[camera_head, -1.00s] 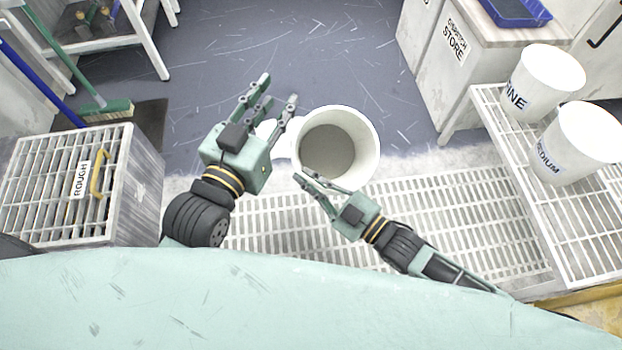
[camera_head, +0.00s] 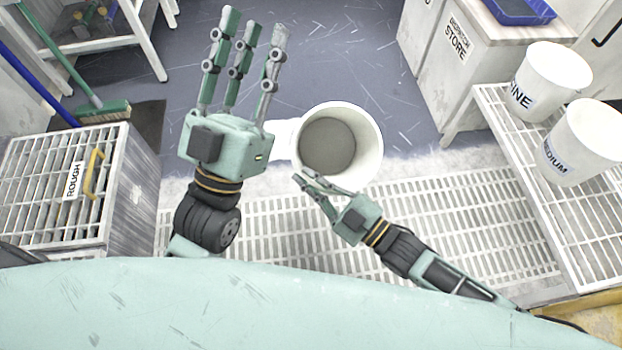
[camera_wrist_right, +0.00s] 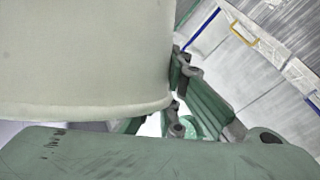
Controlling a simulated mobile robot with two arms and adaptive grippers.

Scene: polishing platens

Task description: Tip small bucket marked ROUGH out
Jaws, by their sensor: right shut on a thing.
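A white bucket (camera_head: 372,140) stands in front of me in the head view, its open top showing a grey inside. I cannot tell whether that grey is contents or the bare bottom. A white part (camera_head: 280,139) sticks out from its left side. No marking shows on it. My right gripper (camera_head: 310,181) is shut on the bucket at its near left rim; the pale bucket wall (camera_wrist_right: 90,60) fills the left of the right wrist view. My left gripper (camera_head: 254,26) is open and empty, fingers spread and pointing away, left of the bucket and apart from it.
A slatted grey box (camera_head: 125,190) marked ROUGH, with a yellow handle (camera_head: 93,174), stands at the left. Buckets marked FINE (camera_head: 553,75) and MEDIUM (camera_head: 580,140) stand on a right-hand rack (camera_head: 540,225). Floor grating (camera_head: 460,225) lies below; brooms lean at the left.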

